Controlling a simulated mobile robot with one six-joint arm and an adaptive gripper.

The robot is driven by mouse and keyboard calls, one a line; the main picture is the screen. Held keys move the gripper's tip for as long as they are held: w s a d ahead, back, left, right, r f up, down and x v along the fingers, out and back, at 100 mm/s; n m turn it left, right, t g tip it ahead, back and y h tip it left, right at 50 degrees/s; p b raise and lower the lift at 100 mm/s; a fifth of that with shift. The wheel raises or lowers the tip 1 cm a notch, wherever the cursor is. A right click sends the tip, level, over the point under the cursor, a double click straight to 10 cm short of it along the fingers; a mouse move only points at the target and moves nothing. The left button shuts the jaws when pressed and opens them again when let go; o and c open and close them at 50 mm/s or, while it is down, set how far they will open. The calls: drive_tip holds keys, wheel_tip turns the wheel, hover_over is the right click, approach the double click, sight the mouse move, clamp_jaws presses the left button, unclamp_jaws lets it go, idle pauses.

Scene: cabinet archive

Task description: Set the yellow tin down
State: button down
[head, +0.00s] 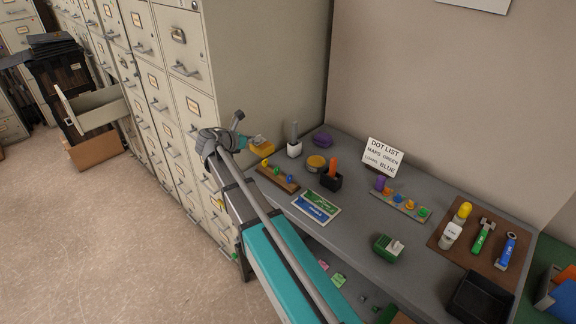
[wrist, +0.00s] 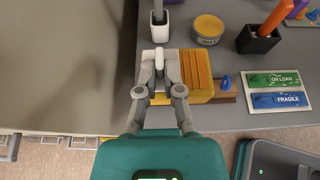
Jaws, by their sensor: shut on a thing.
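The yellow tin (wrist: 197,72) is box-shaped with orange stripes on top. My gripper (wrist: 159,62) is shut on it, and the tin sticks out to the right of the fingers. In the head view the tin (head: 262,146) shows beyond my gripper (head: 244,140), near the desk's back left, by the cabinet side. It appears held above the grey desk (head: 345,235), just behind a wooden peg rack (head: 279,179). In the wrist view it covers most of that rack, leaving a blue peg (wrist: 226,82) visible. Its underside is hidden.
A white holder (head: 294,150), a round yellow container (head: 316,162) and a black pen cup (head: 331,181) stand near the tin. A label card (head: 316,207) lies in front. Filing cabinets (head: 260,70) rise at the left. The desk's middle has clear room.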

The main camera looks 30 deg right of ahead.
drive_tip(key=shift+w+d+f+b, duration=0.35)
drive_tip(key=shift+d+f+b, duration=1.1)
drive_tip(key=shift+d, duration=0.6)
drive_tip(key=shift+w+d+f+b, duration=0.35)
drive_tip(key=shift+d+f+b, duration=1.05)
drive_tip(key=shift+d, duration=0.6)
drive_tip(key=shift+w+d+f+b, duration=0.35)
drive_tip(key=shift+d+f+b, duration=1.1)
drive_tip(key=shift+d, duration=0.6)
drive_tip(key=shift+f, duration=0.15)
drive_tip(key=shift+w+d+f+b, duration=0.1)
drive_tip(key=shift+d+f+b, duration=0.25)
drive_tip(key=shift+f+b, duration=1.55)
drive_tip(key=shift+f, duration=0.15)
drive_tip(key=c, duration=0.8)
unclamp_jaws()
